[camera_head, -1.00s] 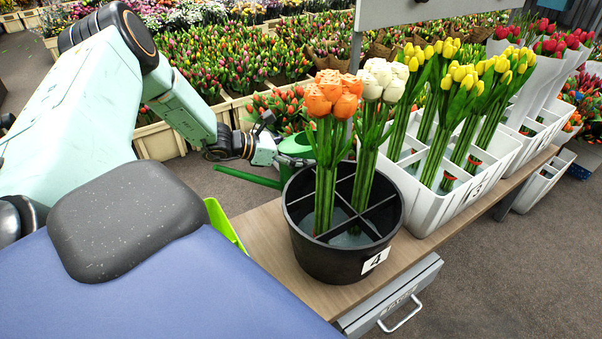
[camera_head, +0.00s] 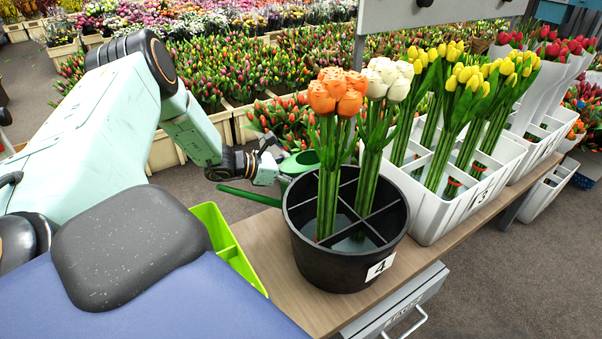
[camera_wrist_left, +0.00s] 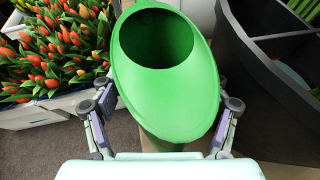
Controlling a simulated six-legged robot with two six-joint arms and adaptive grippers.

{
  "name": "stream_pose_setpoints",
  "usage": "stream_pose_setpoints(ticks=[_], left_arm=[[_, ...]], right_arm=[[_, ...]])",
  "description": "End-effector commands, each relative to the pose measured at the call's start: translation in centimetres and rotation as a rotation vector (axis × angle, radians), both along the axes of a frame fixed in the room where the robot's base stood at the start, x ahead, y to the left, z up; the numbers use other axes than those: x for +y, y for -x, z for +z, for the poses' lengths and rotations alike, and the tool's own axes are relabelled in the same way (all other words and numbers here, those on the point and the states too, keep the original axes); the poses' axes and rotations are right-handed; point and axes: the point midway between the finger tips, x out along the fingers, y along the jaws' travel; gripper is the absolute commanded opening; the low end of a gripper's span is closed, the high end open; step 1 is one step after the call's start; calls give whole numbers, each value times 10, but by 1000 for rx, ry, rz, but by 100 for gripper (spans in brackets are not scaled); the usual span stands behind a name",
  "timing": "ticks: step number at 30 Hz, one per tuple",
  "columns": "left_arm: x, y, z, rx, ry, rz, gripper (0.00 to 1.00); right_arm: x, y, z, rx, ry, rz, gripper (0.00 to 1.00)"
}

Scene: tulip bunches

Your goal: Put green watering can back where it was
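The green watering can (camera_head: 300,162) is behind and left of the black round pot, which partly hides it; its long spout (camera_head: 250,196) points left past the table's edge. My left gripper (camera_head: 279,166) reaches it from the left. In the left wrist view the can (camera_wrist_left: 190,118) fills the space between the two fingers of my left gripper (camera_wrist_left: 168,104), its wide oval opening facing the camera. The fingers are closed against its sides. Whether its base touches the table is hidden. My right gripper is not in view.
The black pot (camera_head: 318,262), labelled 4, holds orange and white tulips on the wooden table (camera_head: 262,237). White crates (camera_head: 440,222) of yellow tulips stand to its right. A lime-green tray (camera_head: 232,250) is at the table's left end. Tulip crates (camera_head: 166,150) lie behind my arm.

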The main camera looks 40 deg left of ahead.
Motion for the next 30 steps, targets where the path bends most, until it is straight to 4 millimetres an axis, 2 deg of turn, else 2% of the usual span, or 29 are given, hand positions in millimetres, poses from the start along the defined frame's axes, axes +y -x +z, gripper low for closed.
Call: stream_pose_setpoints(ticks=[11, 15, 30], left_arm=[[0, 0, 1, 0, 0, 0, 83], [0, 0, 6, 1, 0, -1, 83], [39, 71, 42, 0, 2, 3, 83]], right_arm=[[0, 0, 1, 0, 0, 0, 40], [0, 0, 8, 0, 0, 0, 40], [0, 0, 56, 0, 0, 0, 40]])
